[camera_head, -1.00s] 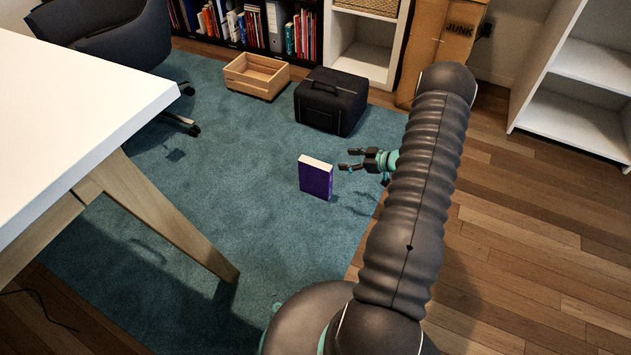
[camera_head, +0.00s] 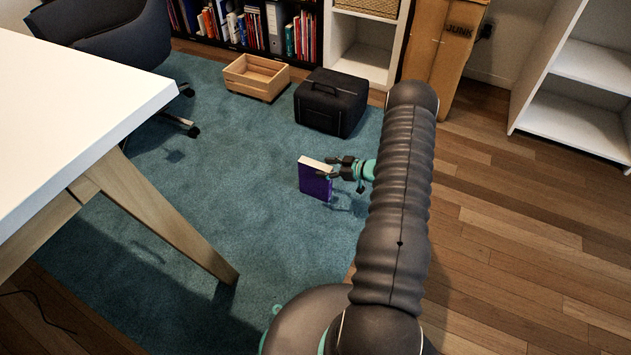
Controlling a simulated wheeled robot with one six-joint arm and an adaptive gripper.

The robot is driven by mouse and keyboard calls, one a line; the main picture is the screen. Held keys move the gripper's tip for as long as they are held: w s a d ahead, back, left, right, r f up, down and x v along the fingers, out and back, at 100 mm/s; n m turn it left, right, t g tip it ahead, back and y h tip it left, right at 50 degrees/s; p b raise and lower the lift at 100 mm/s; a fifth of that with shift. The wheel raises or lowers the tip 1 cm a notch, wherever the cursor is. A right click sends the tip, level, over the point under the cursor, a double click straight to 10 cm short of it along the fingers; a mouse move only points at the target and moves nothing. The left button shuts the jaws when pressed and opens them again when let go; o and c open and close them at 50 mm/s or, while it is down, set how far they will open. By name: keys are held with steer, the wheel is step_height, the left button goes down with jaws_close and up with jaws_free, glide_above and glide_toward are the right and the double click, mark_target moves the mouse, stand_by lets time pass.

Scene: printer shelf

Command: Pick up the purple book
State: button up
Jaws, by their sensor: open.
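The purple book (camera_head: 314,181) stands upright on the teal rug, with its pale page edge facing up. My gripper (camera_head: 333,167) is at the book's right side, with its fingers pointing left. The fingertips overlap the book's upper right edge in the picture. The jaws are open. I cannot tell whether the fingers touch the book or lie on both sides of it.
A black case (camera_head: 331,102) and a wooden crate (camera_head: 256,77) sit on the rug (camera_head: 230,190) behind the book. A white table (camera_head: 80,90) with wooden legs stands at the left. A cardboard box (camera_head: 440,50) stands at the back. Rug around the book is clear.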

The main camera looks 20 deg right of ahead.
mark_target(315, 168)
steer(key=x, duration=0.4)
steer(key=shift+w+a+f, duration=0.1)
steer(key=shift+a+f, duration=0.15)
steer(key=shift+a, duration=0.05)
steer(key=shift+c, duration=0.2)
jaws_close()
